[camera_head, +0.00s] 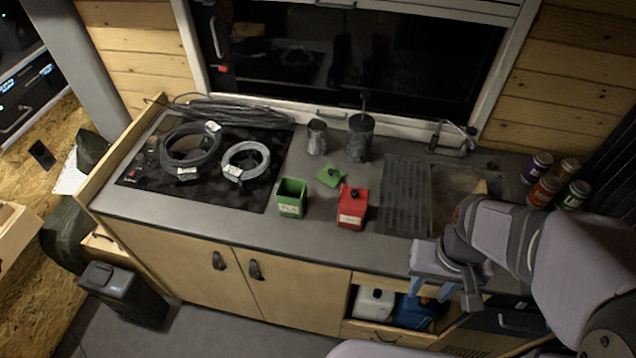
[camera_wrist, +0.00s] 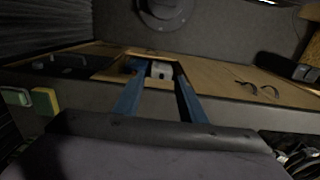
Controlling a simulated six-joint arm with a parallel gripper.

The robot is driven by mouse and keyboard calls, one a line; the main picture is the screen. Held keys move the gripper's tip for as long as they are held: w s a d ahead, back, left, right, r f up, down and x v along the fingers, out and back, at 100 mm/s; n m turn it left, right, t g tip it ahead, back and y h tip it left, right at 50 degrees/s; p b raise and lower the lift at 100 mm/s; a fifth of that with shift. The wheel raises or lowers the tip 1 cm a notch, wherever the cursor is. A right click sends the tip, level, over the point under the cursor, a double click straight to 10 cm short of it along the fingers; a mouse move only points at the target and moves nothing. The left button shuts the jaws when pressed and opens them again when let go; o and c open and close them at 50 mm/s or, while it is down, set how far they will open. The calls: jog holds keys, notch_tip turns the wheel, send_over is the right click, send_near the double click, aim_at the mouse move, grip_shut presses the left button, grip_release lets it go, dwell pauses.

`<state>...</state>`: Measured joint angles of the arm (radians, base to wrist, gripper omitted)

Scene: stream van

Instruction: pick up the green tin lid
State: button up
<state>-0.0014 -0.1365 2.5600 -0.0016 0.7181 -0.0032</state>
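The green tin lid (camera_head: 330,176) lies on the grey counter, a flat green square with a small dark knob. The open green tin (camera_head: 292,198) stands to its left and nearer, apart from it. The red tin (camera_head: 352,207) stands just to the lid's right and nearer, with a red, dark-knobbed lid on top. My gripper (camera_head: 432,288) is at the counter's front edge, well right of and nearer than the lid. In the wrist view its two blue fingers (camera_wrist: 156,82) are spread with nothing held between them. I cannot make out the lid in the wrist view.
Coiled cables (camera_head: 190,145) lie on the black hob at left. Two metal canisters (camera_head: 360,138) stand behind the lid. A ribbed drainer and sink (camera_head: 452,190) with a tap lie to the right. Several spice tins (camera_head: 545,190) stand at far right. Bare counter surrounds the lid.

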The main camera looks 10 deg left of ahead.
jog(key=m+t+b, duration=0.1)
jog(key=t+b, duration=0.3)
jog(key=b, duration=0.7)
send_over(331, 171)
jog(key=s, duration=0.3)
notch_tip(331, 171, down, 7)
jog(key=shift+p+x, duration=2.3)
jog(key=shift+x, duration=1.15)
grip_shut()
